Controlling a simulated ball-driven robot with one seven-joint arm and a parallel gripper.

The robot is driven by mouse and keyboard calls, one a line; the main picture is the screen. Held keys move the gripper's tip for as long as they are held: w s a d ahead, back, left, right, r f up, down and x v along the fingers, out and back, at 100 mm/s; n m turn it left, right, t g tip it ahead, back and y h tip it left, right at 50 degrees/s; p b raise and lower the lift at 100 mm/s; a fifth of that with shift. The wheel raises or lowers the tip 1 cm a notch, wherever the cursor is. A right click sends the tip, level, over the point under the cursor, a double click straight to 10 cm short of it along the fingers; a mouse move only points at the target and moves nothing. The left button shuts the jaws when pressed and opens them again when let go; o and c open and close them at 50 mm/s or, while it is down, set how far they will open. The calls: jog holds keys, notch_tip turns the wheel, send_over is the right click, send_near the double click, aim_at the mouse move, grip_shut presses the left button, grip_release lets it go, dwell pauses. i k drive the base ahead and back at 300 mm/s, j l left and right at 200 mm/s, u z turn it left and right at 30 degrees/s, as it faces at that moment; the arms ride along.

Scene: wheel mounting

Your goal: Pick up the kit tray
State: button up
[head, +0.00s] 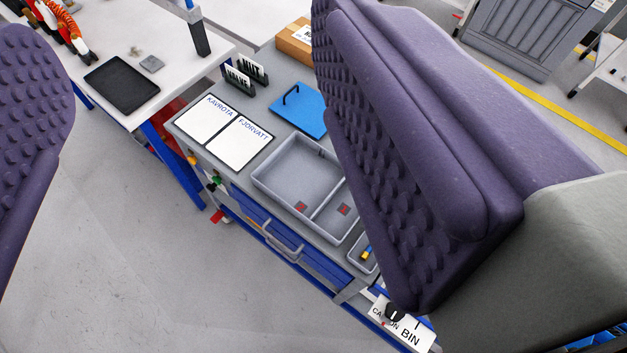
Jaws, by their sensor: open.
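The purple padded fingers of my gripper (205,165) stand wide apart at the left and right of the head view, with nothing between their pads. Beyond and below the gap, a grey divided tray (262,187) sits on a grey workbench. Its compartments look almost empty, with small red marks on the floor. The right finger hides its right part. A flat blue piece with a dark handle (297,112) lies behind it. A black shallow tray (122,84) lies on a white table at upper left. I cannot tell which of these is the kit tray.
Two white labelled cards (227,130), black label stands (246,75) and a cardboard box (295,42) are on the bench. A smaller bin (362,253) and a "BIN" sign (402,328) are at its near right end. Open floor (140,260) lies at left.

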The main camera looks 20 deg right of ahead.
aim_at(307, 179)
jog(key=i+j+z, duration=0.35)
jog(key=i, duration=0.15)
jog(key=i+j+z, duration=0.75)
jog(key=j, duration=0.2)
